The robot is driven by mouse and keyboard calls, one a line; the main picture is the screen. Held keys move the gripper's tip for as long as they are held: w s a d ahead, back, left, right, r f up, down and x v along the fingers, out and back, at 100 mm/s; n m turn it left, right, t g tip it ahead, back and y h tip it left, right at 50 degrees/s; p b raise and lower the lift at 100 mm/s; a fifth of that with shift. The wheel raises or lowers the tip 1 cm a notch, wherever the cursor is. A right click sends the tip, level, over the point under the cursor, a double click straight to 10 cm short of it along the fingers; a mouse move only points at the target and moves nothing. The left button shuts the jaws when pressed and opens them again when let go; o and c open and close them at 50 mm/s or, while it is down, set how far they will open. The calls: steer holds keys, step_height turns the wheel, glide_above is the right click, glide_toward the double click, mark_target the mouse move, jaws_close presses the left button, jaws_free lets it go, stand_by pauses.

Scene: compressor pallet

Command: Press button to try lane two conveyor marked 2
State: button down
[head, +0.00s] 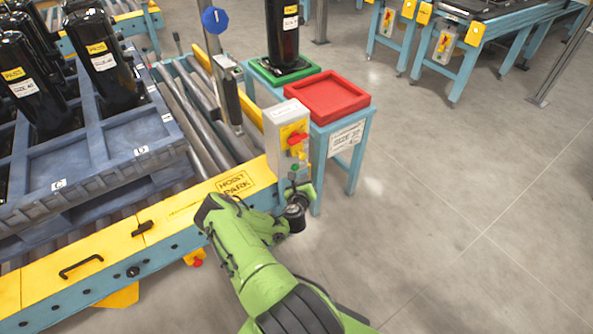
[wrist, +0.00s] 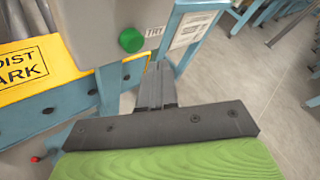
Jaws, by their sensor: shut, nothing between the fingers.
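A grey control box (head: 286,128) stands at the end of the roller conveyor (head: 195,110). It has a yellow panel with a red switch, and a label too small to read. A green button (wrist: 131,40) with a TRY label (wrist: 154,31) shows low on the box in the wrist view. I cannot read a 2 on it. My gripper (wrist: 155,80) is shut and empty, with its fingertips just below and right of the button in that view. A gap shows between them in the picture. In the head view my green arm reaches up to just below the box.
A blue pallet (head: 130,160) with black cylinders sits on the rollers at left. A red tray (head: 328,96) and a green tray (head: 262,72) holding a black cylinder stand on a blue stand behind the box.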

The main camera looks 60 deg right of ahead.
steer(key=shift+w+d, duration=0.3)
steer(key=shift+w, duration=0.4)
stand_by(1.5)
steer(key=shift+w+d, duration=0.2)
steer(key=shift+w, duration=0.1)
steer(key=shift+w+d, duration=0.2)
steer(key=shift+w, duration=0.3)
stand_by(0.6)
steer(key=shift+s, duration=0.1)
steer(key=shift+s+a, duration=0.45)
steer(key=shift+s, duration=0.25)
steer(key=shift+s+a, duration=0.35)
steer(key=shift+s, duration=0.4)
steer(key=shift+s+a, duration=0.4)
steer(key=shift+s, duration=0.35)
steer(key=shift+s+a, duration=0.35)
steer(key=shift+s, duration=0.4)
